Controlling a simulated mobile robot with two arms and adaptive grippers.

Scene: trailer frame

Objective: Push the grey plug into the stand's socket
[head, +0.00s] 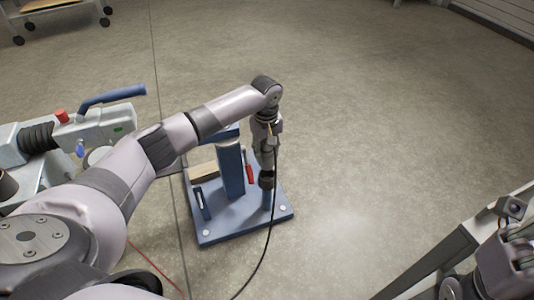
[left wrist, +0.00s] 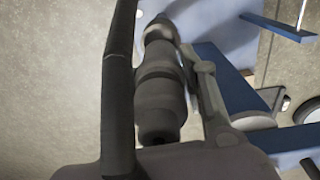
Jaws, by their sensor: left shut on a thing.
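The grey plug (left wrist: 160,95) is a dark ribbed cylinder in the left wrist view, with a black cable (left wrist: 120,90) beside it. My left gripper (head: 265,153) is shut on the plug and holds it upright above the front right part of the blue stand (head: 231,222). The plug's dark lower end (head: 267,181) is in line with a short blue post (head: 268,200) on the base. They look touching or nearly so; I cannot tell how deep the plug sits, and the socket opening is hidden. Part of my right arm shows at the lower right; its fingers are not clear.
A red-handled tool (head: 249,172) and a tan block (head: 203,171) are on the stand. The cable (head: 262,255) hangs to the floor. Grey equipment with a blue handle (head: 112,95) stands at left. A frame edge (head: 440,250) is at right.

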